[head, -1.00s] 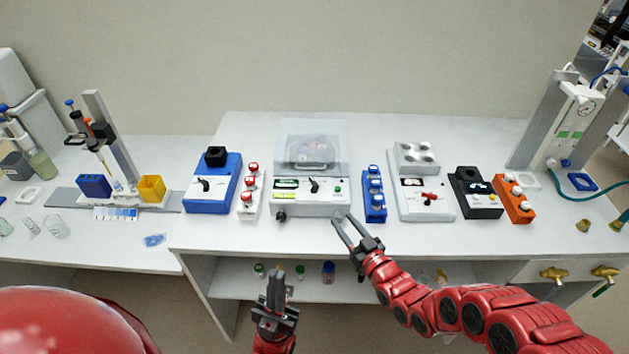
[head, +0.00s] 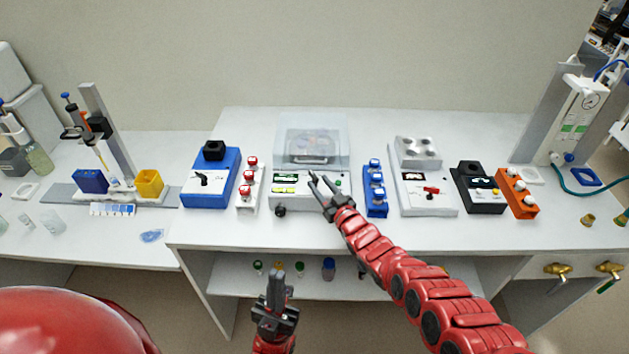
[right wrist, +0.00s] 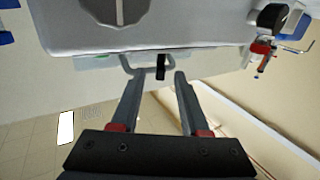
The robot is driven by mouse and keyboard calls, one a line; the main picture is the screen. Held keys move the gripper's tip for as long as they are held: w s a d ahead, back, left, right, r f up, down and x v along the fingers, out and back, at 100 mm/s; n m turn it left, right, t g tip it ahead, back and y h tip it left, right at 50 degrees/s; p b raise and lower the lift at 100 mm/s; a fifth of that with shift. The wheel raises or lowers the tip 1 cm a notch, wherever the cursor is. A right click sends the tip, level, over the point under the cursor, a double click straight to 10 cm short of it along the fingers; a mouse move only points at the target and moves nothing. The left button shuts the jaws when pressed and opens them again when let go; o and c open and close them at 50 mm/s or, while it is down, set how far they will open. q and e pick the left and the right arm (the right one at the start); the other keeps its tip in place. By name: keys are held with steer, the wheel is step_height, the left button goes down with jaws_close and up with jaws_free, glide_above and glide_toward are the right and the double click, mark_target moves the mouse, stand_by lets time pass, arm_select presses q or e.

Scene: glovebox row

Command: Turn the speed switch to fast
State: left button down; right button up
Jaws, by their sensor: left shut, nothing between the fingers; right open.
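The white machine (head: 283,203) with a clear lid stands in the middle of the bench. Its front panel has a black turning switch, now largely hidden behind my right gripper (head: 318,178) in the head view. The right gripper is open, its fingertips at the panel. In the right wrist view a small black part (right wrist: 160,66) shows between the open fingertips; contact cannot be told. A blue device (head: 226,178) on the left also has a black switch (head: 203,178). No speed markings are readable. My left gripper (head: 276,275) is shut and empty, low before the bench.
A rack of red-capped vials (head: 246,196) stands left of the machine, a blue rack (head: 375,205) close on its right. Further right are a white device (head: 430,203), a black device (head: 479,200) and an orange rack (head: 517,207). The bench's front strip is clear.

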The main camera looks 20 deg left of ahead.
mark_target(317, 181)
steer(key=shift+w+a+f+b, duration=0.25)
steer(key=shift+w+a+b, duration=0.45)
steer(key=shift+a+b, duration=0.1)
steer(key=shift+w+a+r+b, duration=0.25)
steer(key=shift+w+a+b, duration=0.35)
steer(key=shift+w, duration=0.05)
jaws_close()
